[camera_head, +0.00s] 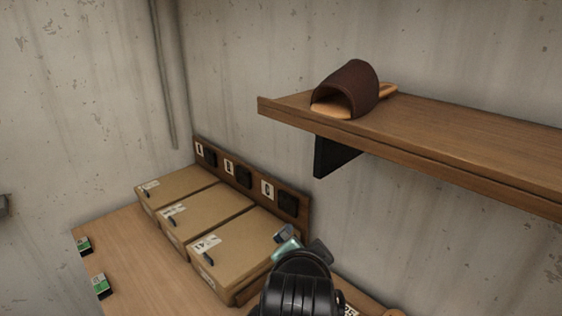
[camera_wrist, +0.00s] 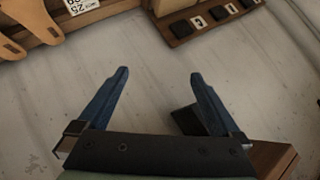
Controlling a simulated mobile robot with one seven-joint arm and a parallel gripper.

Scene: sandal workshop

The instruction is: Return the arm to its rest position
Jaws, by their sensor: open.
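My gripper (camera_wrist: 158,92) is open in the wrist view, with its two blue fingers spread apart and nothing between them. Behind the fingers lies bare grey wall. In the head view my dark arm end is at the bottom, in front of the right-hand cardboard box, and hides part of the bench; my gripper is mostly hidden there.
A wooden shelf (camera_head: 450,140) holds a sandal (camera_head: 347,90) with a dark brown strap. Three cardboard boxes (camera_head: 225,245) stand on the bench (camera_head: 125,240) before a panel with numbered black squares (camera_head: 243,177). Two green-and-black items (camera_head: 101,285) lie at left.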

